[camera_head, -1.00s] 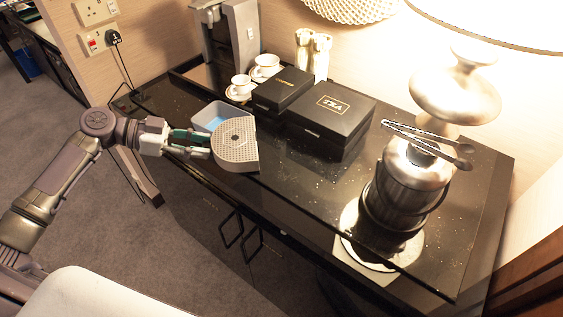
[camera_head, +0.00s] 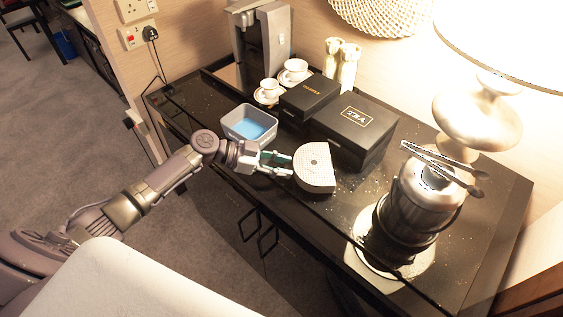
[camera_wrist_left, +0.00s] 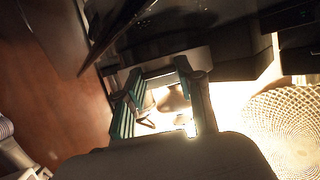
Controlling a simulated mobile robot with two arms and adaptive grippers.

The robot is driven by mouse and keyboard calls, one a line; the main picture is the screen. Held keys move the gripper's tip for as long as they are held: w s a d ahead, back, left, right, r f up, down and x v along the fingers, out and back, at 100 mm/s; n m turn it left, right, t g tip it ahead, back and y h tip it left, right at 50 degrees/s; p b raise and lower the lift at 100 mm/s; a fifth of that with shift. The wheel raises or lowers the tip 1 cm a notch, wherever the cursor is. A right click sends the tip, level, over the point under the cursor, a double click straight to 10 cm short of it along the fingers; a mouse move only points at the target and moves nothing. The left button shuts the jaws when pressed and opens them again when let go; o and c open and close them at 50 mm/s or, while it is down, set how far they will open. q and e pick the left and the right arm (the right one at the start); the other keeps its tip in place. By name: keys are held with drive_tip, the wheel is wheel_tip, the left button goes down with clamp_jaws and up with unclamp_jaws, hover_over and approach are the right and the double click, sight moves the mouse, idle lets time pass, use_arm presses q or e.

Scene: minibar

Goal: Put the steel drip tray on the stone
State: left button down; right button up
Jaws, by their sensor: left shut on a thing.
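The steel drip tray (camera_head: 316,168) is a half-round, pale perforated plate with a dark hole in it and a dark side wall. My left gripper (camera_head: 290,165) is shut on its left edge. The tray is over the front part of the glossy black speckled counter top, the stone (camera_head: 330,207), in front of the black boxes. I cannot tell whether it touches the stone. In the left wrist view, the green-padded fingers (camera_wrist_left: 163,100) reach to the tray's grey curved side (camera_wrist_left: 160,60). My right gripper is not in view.
A grey bin with blue inside (camera_head: 249,124) stands left of the tray. A black TEA box (camera_head: 352,130) and a smaller black box (camera_head: 309,95) are behind it. A steel pot (camera_head: 412,205) with tongs (camera_head: 440,165) stands to the right. Bare counter lies between tray and pot.

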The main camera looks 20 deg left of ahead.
use_arm(q)
drive_tip(key=shift+s+a, duration=0.1)
drive_tip(key=c, duration=0.7)
unclamp_jaws()
drive_tip(key=shift+f, duration=0.1)
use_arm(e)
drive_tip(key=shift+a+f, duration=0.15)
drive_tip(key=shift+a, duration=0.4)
use_arm(q)
drive_tip(key=b+v, duration=0.4)
drive_tip(key=v, duration=0.6)
drive_tip(key=shift+s+a, duration=0.1)
drive_tip(key=shift+a, duration=0.25)
drive_tip(key=shift+s+a+r, duration=0.3)
drive_tip(key=shift+a+r, duration=0.2)
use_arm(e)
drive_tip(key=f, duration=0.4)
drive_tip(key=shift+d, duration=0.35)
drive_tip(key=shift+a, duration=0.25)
